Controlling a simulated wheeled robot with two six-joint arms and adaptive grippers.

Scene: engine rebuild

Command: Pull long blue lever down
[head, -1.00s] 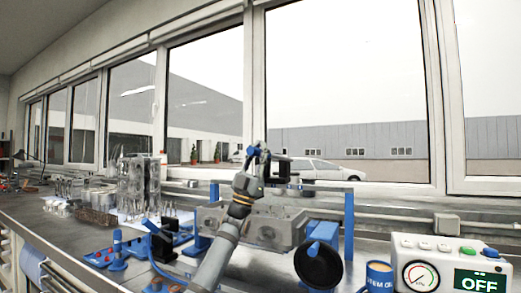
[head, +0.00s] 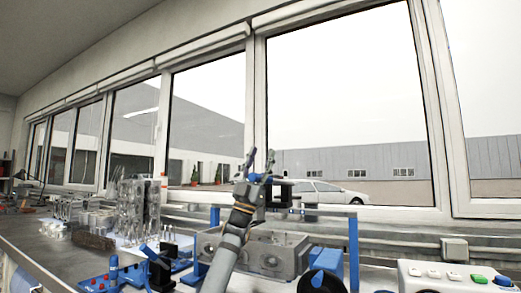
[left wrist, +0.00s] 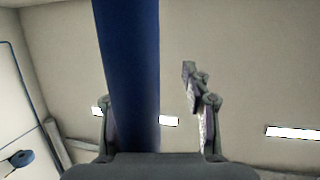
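A long blue bar, which looks like the lever, (left wrist: 130,70) runs down from the top of the left wrist view to the palm. It lies between my left gripper's fingers, close to the left finger, with a clear gap to the right finger. My left gripper (head: 260,157) is open, fingers pointing up, in front of the window in the head view. A short blue piece (head: 254,178) shows at the base of its fingers, most of it hidden. I cannot tell whether the bar touches a finger. My right gripper is not in view.
A grey metal engine part (head: 270,255) sits on the bench behind my left arm. A blue post (head: 353,250) and a black wheel (head: 320,283) stand to its right. A control panel (head: 455,276) is at the far right. An engine block (head: 137,208) stands left.

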